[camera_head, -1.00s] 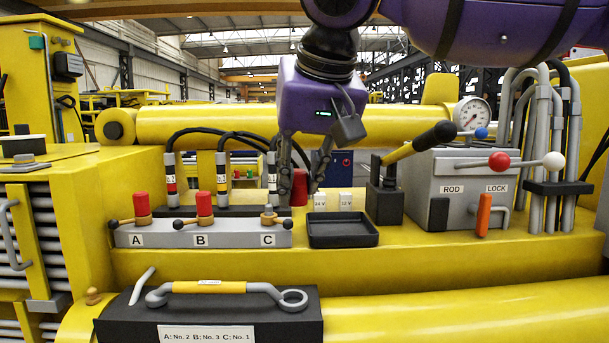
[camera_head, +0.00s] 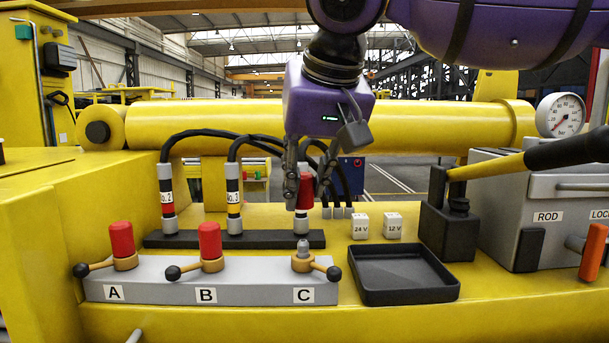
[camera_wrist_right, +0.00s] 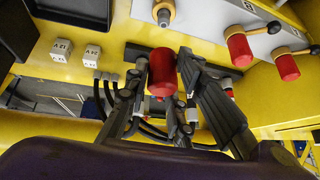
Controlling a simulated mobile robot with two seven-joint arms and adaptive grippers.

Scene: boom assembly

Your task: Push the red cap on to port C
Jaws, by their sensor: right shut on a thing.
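My right gripper (camera_head: 305,198) is shut on a red cap (camera_head: 306,186) and holds it above and seemingly behind port C. Port C (camera_head: 303,260) is a bare grey fitting with a brass collar and a black-knobbed lever, on the grey block labelled A, B, C (camera_head: 255,290). The cap and port are apart. In the right wrist view the red cap (camera_wrist_right: 163,70) sits between the two fingers, and port C (camera_wrist_right: 164,12) shows at the top edge. Ports A (camera_head: 122,240) and B (camera_head: 210,242) wear red caps. My left gripper is not in view.
Behind the block, hose couplings (camera_head: 234,200) stand on a black rail (camera_head: 190,240). An empty black tray (camera_head: 402,290) lies right of port C, with 24 V (camera_head: 361,226) and 12 V (camera_head: 393,226) white blocks behind it. A lever unit (camera_head: 447,232) stands further right.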

